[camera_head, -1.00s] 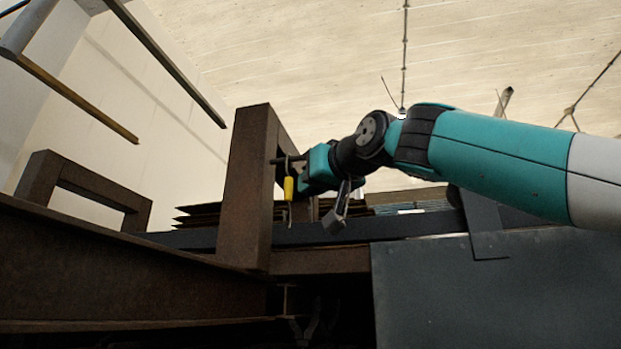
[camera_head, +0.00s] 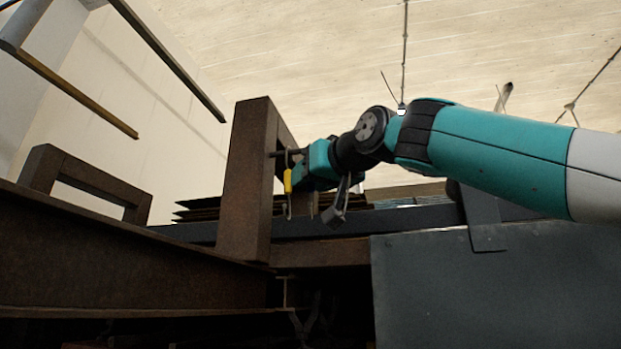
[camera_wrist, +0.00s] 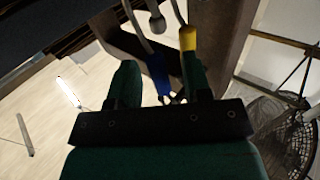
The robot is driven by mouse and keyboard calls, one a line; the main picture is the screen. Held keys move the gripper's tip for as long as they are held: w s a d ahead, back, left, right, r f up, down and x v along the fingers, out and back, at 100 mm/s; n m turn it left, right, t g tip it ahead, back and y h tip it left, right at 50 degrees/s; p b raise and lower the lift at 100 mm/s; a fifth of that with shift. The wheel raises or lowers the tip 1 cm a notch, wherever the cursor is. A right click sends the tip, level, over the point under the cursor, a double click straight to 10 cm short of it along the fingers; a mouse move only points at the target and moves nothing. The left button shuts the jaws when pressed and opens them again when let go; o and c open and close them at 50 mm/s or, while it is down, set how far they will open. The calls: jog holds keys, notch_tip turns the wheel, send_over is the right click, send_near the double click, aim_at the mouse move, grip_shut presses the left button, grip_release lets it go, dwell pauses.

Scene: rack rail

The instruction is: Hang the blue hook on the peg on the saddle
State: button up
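The blue hook (camera_wrist: 158,73) has a blue grip and a grey wire. In the wrist view it is between the two green fingers of my gripper (camera_wrist: 160,76), with a gap showing on its left. I cannot tell whether its wire bears on the peg. The peg (camera_head: 277,154) sticks out of the brown saddle (camera_head: 246,185); a grey rounded end, likely the peg's, shows in the wrist view (camera_wrist: 157,23). A yellow hook (camera_head: 288,181) hangs at the peg, and also shows beside my right finger (camera_wrist: 188,38). In the head view my gripper (camera_head: 312,165) is right of the yellow hook.
A dark rail (camera_head: 385,221) runs behind the saddle. A grey panel (camera_head: 490,295) stands at the lower right. A rusty beam (camera_head: 110,260) crosses the lower left. A second brown frame (camera_head: 42,170) is at the left. A wire basket (camera_wrist: 280,135) shows in the wrist view.

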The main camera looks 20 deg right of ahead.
jog(key=b+v, duration=0.7)
jog(key=v, duration=1)
jog(key=shift+s+b, duration=0.2)
jog(key=shift+b, duration=0.15)
jog(key=shift+d, duration=0.1)
jog(key=w+a+f+n+g+b, duration=0.1)
jog(key=w+a+f+g, duration=0.2)
jog(key=f, duration=0.9)
jog(key=w+a+f+n+g+b, duration=0.1)
jog(key=w+a+f+g, duration=0.15)
jog(key=f, duration=0.85)
jog(key=w+a+f+n+g+b, duration=0.1)
jog(key=w+a+f+g, duration=0.2)
jog(key=f, duration=0.9)
jog(key=s+f+g+b, duration=0.1)
jog(key=s+f+g, duration=0.3)
jog(key=s+f, duration=0.4)
jog(key=s+f+n+g+b, duration=0.1)
jog(key=s+f+g, duration=0.4)
jog(key=f, duration=1.6)
jog(key=s, duration=0.3)
jog(key=shift+a+n, duration=0.15)
jog(key=shift+n, duration=0.15)
